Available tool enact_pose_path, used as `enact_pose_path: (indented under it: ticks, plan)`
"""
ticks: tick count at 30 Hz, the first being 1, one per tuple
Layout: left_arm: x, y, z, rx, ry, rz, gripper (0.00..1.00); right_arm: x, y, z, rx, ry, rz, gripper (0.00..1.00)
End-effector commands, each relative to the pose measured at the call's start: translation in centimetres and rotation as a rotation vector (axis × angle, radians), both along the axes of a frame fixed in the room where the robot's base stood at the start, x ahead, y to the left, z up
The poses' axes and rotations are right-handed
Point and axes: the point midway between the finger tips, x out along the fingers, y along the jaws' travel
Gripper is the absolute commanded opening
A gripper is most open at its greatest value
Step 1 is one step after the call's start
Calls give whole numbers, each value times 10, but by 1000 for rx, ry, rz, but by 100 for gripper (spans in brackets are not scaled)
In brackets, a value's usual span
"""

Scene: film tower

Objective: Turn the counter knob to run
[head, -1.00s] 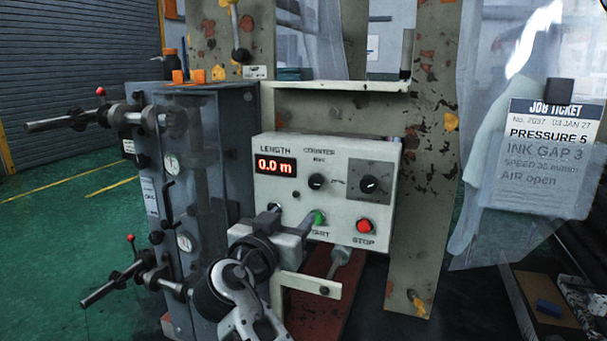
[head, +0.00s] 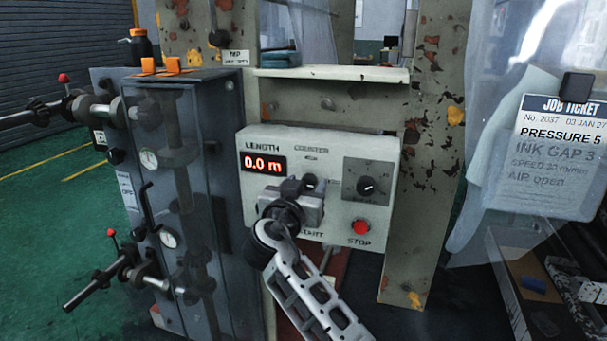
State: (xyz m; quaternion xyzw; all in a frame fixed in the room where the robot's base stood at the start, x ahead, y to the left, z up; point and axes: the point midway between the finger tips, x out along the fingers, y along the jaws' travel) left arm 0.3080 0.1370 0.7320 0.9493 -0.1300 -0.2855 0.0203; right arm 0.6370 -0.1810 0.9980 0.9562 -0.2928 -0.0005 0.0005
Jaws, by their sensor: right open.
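The counter knob (head: 310,181) is a small black knob under the COUNTER label on the grey control panel (head: 225,190). It is partly hidden by my right gripper. My right gripper (head: 301,189) is open, with its fingers toward the panel at the knob's lower left. I cannot tell whether a finger touches the knob. Its pointer setting cannot be read. The red LENGTH display (head: 264,164) reads 0.0 m. The gripper hides the START button. My left gripper is not in view.
A larger black dial (head: 366,186) sits right of the counter knob, with the red STOP button (head: 361,227) below it. A grey cabinet (head: 218,130) with levers stands on the left. A job ticket (head: 560,150) hangs on the right. A shelf (head: 330,74) juts out above the panel.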

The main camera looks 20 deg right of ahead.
Motion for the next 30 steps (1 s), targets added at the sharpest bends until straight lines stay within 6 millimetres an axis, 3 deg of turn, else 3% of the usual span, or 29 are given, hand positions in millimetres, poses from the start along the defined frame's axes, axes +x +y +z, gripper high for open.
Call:
enact_pose_path:
  ticks: [11,12,16,17,30]
  plan:
    - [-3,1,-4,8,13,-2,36,3,-4,0,1,-1,1,52]
    - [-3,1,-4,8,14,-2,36,3,-4,0,1,-1,1,49]
    - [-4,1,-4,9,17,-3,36,3,-4,0,1,-1,0,13]
    - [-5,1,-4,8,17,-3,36,3,-4,0,1,-1,0,8]
    - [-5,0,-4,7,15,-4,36,3,-4,0,-60,40,0,8]
